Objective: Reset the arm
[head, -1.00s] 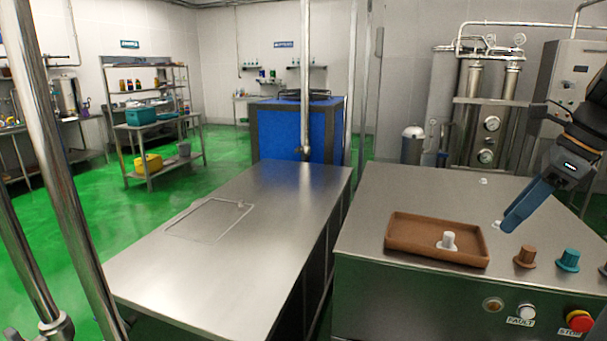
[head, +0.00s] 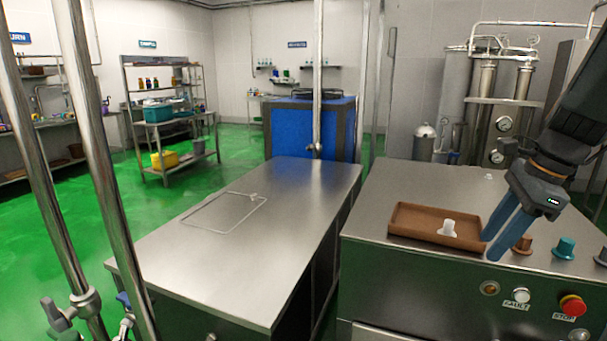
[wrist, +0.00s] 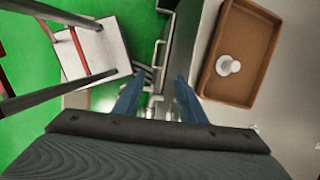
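My gripper (head: 502,238) is at the right in the head view, above the steel machine top, just right of the brown tray. Its two blue fingers point down and left with a gap between them. In the wrist view the fingers (wrist: 158,98) stand apart with nothing between them. The brown tray (head: 405,222) lies on the machine top with a white knob-like piece (head: 449,227) in it. The tray also shows in the wrist view (wrist: 232,35), right of the fingers.
A brown knob piece (head: 523,244) and a teal one (head: 564,248) stand right of the gripper. A red stop button (head: 572,305) is on the front panel. The steel table (head: 240,260) to the left is clear. Vertical steel pipes (head: 100,170) stand at far left.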

